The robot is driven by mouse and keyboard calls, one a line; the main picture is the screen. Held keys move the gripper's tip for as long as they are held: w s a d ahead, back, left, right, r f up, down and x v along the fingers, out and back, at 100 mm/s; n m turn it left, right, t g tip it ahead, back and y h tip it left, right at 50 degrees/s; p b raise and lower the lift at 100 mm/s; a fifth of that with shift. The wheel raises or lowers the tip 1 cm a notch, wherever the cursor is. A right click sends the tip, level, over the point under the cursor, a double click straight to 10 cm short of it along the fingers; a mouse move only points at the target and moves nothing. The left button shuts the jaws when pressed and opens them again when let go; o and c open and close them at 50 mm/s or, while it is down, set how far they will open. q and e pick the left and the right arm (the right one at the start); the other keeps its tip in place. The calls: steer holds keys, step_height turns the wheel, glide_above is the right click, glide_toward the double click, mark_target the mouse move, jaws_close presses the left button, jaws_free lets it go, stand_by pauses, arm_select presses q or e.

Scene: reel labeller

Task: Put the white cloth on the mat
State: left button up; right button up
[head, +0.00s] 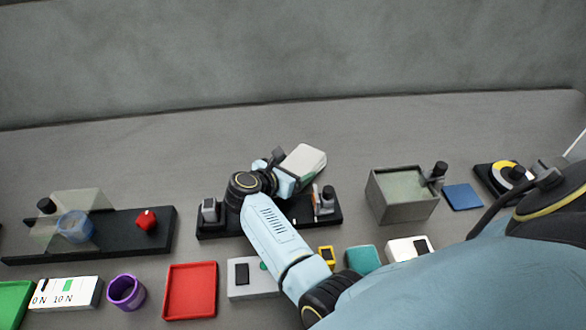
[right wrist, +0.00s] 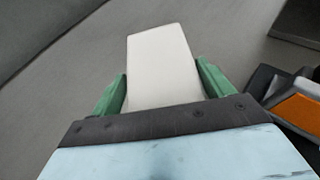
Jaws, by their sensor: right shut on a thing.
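The white cloth (head: 304,162) is a pale, folded-looking block at the end of my right arm, beyond the black reel device. My right gripper (head: 287,173) is shut on it. In the right wrist view the cloth (right wrist: 160,65) sits between the two green fingers of the gripper (right wrist: 160,92), sticking out past them. A flat blue square (head: 462,197), which looks like the mat, lies bare on the table to the right, beside the grey box. The held cloth is well to the left of it. My left gripper is not in view.
The open grey box (head: 403,217) stands between the cloth and the blue square, with a dark knobbed post (head: 435,172) beside it. A black device with a yellow ring (head: 509,174) is right of the square. A red tray (head: 190,291) and purple cup (head: 126,291) stand in front.

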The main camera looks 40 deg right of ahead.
steer(key=shift+f, duration=0.15)
steer(key=o, duration=1)
steer(key=shift+c, duration=0.2)
